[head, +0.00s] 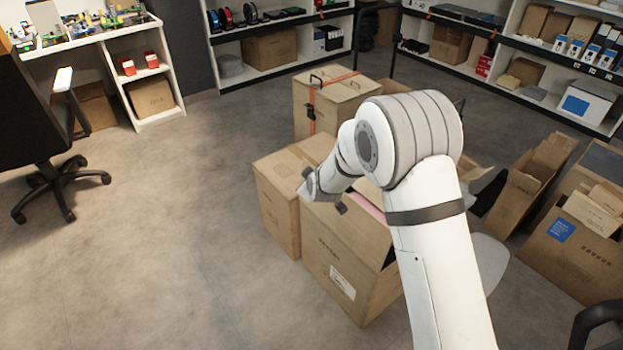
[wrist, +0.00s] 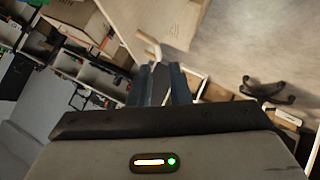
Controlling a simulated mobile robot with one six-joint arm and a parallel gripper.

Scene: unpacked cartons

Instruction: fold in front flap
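The open brown carton (head: 345,270) stands on the floor in the middle of the head view, with a white label on its near side. A broad brown flap (head: 348,226) slants across its top. A dark gap and a pinkish edge show at the right of the flap, and my arm hides the carton's right part. My gripper (head: 318,190) is above the carton's left end in the head view; contact with the flap cannot be made out. In the wrist view the dark fingers (wrist: 163,85) stand close together, with nothing clearly held; whether they are shut is unclear.
A closed carton (head: 278,205) adjoins at the left, and a strapped carton (head: 330,100) stands behind. Open cartons (head: 535,180) crowd the right. An office chair (head: 50,150) is at the left, shelves (head: 280,40) line the back. The floor front left is clear.

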